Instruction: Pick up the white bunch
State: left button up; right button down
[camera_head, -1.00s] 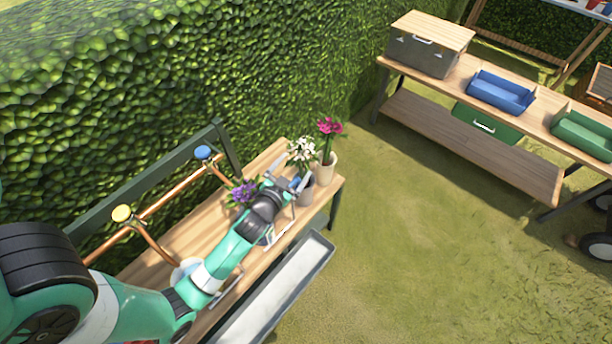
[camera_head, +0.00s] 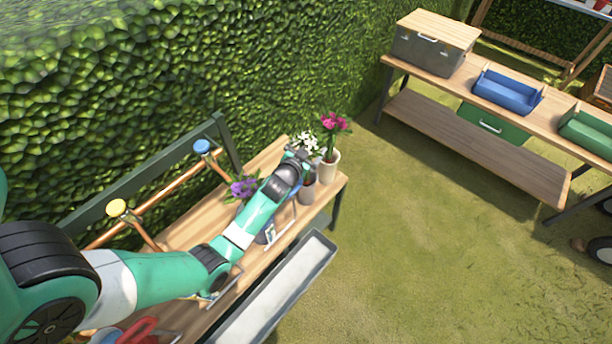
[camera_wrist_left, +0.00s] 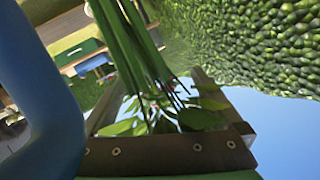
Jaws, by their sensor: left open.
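The white bunch (camera_head: 309,143) stands at the far end of the wooden bench table, above a grey pot (camera_head: 306,188). My left gripper (camera_head: 303,156) reaches over the table to the bunch and partly hides it. The gripper is open, with its tips close to the flowers; I cannot tell whether they touch. In the left wrist view, long green stems (camera_wrist_left: 135,45) and leaves (camera_wrist_left: 195,116) fill the middle, beside a blurred blue shape (camera_wrist_left: 45,85) at the left. No white blooms are clear there. My right gripper is not in view.
A pink bunch (camera_head: 334,124) in a pale pot (camera_head: 329,168) stands close on the right. A purple bunch (camera_head: 242,187) is left of my arm. Copper pipes with blue (camera_head: 202,146) and yellow (camera_head: 117,207) knobs run behind. A grey trough (camera_head: 277,285) lies in front.

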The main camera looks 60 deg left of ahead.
pick_arm(q)
grip_shut()
dwell(0.4)
jog(key=shift+r, duration=0.1)
notch_tip(320, 180, up, 18)
jog(key=p, duration=0.7)
notch_tip(320, 180, up, 2)
jog(key=shift+r+p, duration=0.2)
jog(key=shift+p, duration=1)
jog(key=shift+s, duration=0.1)
